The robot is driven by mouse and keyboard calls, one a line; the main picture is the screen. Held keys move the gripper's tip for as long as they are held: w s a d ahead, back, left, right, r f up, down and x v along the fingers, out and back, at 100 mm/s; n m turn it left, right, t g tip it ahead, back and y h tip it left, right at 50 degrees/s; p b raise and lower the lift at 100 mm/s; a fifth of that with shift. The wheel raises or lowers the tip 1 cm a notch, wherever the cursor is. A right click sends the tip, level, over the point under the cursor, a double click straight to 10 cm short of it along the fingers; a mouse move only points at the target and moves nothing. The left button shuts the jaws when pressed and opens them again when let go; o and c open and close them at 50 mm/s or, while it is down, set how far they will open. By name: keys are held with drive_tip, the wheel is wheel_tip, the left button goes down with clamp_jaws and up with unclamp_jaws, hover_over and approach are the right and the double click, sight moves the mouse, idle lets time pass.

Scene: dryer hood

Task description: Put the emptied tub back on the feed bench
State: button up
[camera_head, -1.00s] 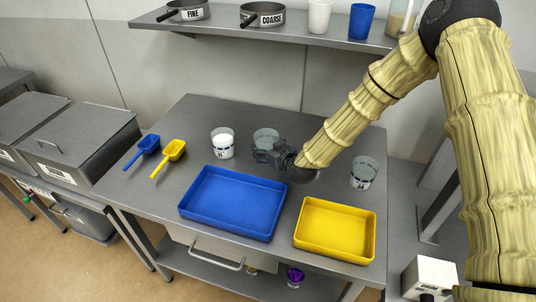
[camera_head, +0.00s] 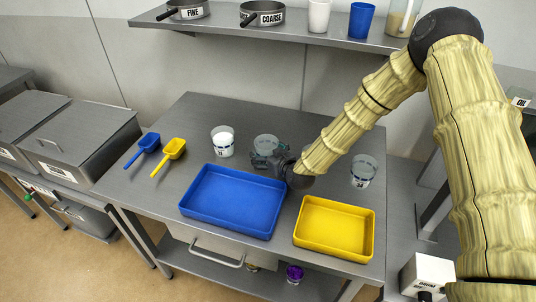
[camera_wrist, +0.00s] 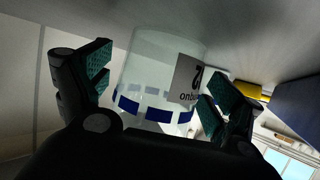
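A clear, empty-looking tub (camera_head: 266,143) with a blue band is at the back middle of the grey feed bench (camera_head: 320,170), behind the blue tray. In the wrist view the same tub (camera_wrist: 158,75), with a white label, is between the fingers of my gripper (camera_wrist: 155,90). The fingers look spread, with a narrow gap at the left finger; contact at the right finger is unclear. In the head view my gripper (camera_head: 265,160) is low at the tub's front side and hides its lower part. The tub looks upright, at or very near the bench top.
A white-filled tub (camera_head: 222,141) stands left and another clear tub (camera_head: 363,171) right. A blue tray (camera_head: 232,201) and yellow tray (camera_head: 334,229) lie in front. Blue (camera_head: 148,145) and yellow (camera_head: 174,147) scoops lie left. A shelf (camera_head: 270,34) with pans and cups hangs behind.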

drive_tip(key=shift+r, duration=0.2)
drive_tip(key=shift+s+d, duration=0.1)
drive_tip(key=shift+s, duration=0.1)
drive_tip(key=shift+b+v, duration=1.2)
drive_tip(key=shift+v, duration=2.4)
